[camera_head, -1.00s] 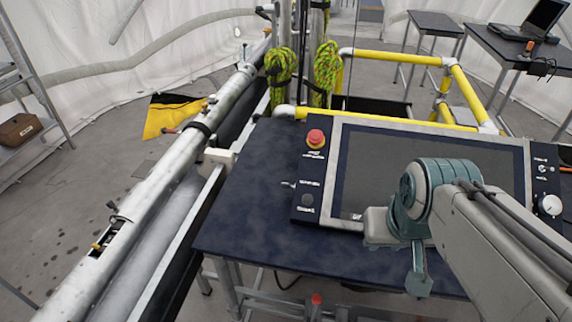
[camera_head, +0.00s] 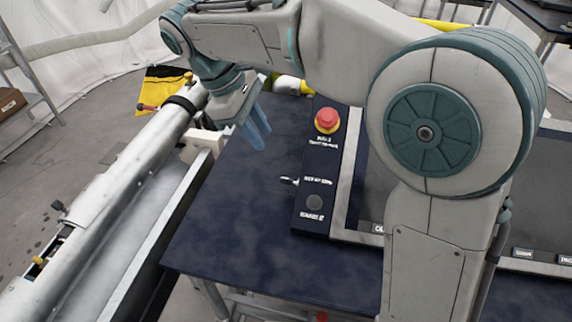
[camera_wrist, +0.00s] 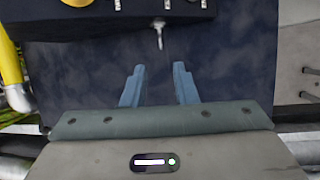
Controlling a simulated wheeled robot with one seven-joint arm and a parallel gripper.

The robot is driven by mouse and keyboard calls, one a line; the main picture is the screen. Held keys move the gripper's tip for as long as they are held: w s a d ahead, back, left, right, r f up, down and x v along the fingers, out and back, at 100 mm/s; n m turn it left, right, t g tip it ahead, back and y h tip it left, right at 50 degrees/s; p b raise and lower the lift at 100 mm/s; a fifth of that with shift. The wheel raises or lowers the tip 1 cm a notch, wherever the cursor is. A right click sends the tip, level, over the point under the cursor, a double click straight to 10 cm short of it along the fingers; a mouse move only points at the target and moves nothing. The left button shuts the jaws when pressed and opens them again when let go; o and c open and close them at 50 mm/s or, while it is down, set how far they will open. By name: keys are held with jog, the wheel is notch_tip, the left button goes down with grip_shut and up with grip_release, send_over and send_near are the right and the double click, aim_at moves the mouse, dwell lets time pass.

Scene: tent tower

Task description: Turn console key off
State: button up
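The console (camera_head: 350,185) stands on a dark blue table. A small silver key (camera_head: 289,181) sticks out of the left side of its control panel, below the red emergency button (camera_head: 327,120). In the wrist view the key (camera_wrist: 159,33) hangs from the panel edge, ahead of the gap between my fingers. My gripper (camera_head: 256,135) is above the table, left of the panel and apart from the key. Its two blue fingers (camera_wrist: 159,86) are spread, with nothing between them.
A long metal tube (camera_head: 130,175) runs along the table's left side. A yellow and black flag (camera_head: 163,88) lies beyond it. My arm covers much of the console screen. The table top (camera_head: 235,220) left of the panel is clear.

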aim_at(284, 178)
jog(key=x, duration=1.3)
jog(key=shift+w+a+f, duration=0.15)
jog(key=shift+a+f, duration=0.05)
jog(key=shift+f, duration=0.25)
grip_shut()
